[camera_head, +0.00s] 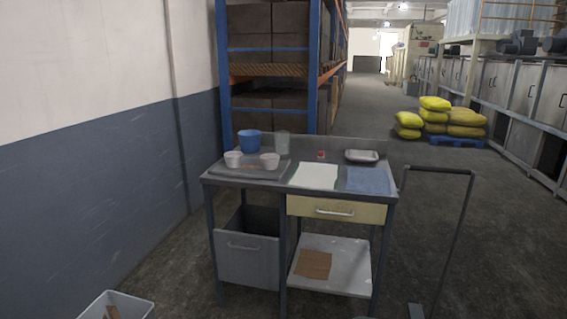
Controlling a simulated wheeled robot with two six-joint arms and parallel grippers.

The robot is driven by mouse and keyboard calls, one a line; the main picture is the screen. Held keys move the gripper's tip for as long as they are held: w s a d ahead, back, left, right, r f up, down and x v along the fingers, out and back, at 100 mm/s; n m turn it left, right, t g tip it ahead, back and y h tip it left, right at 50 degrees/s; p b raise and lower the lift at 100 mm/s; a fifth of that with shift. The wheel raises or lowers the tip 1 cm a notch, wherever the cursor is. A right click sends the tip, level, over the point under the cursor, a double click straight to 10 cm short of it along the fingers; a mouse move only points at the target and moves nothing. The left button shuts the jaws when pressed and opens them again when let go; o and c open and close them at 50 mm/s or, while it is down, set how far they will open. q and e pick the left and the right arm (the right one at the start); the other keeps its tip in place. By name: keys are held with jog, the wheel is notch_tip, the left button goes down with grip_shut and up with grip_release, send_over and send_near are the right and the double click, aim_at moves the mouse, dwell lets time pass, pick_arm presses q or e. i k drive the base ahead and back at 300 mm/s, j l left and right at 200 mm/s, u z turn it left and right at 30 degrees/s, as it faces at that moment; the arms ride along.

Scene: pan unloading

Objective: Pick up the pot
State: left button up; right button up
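A workbench (240,181) stands ahead of me in the middle of the view. A blue, round, open-topped vessel (249,143) stands near the back left of its top; it is the most pot-like thing in view, though I cannot tell if it is the pot. Two small white cups (233,159) stand in front of it on a grey tray (250,172). A clear glass-like container (282,142) is right of the blue vessel. A shallow metal pan (361,155) lies at the back right. Neither gripper is in view.
A white sheet (315,176) and a blue cloth (368,180) lie on the bench. Its lower left drawer (247,260) stands open. A bin (118,306) is at the lower left, a cart handle (440,171) at the right. A wall bounds the left; the aisle behind right is open.

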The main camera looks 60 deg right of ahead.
aim_at(269, 161)
jog(key=z, duration=1.65)
jog(key=i+l, duration=0.1)
jog(key=l, duration=0.3)
jog(key=i+l+u, duration=0.1)
jog(key=l, duration=0.25)
jog(key=i+l, duration=0.1)
jog(key=l, duration=0.3)
jog(key=i+l, duration=0.1)
jog(key=l, duration=0.25)
jog(key=i+u, duration=0.05)
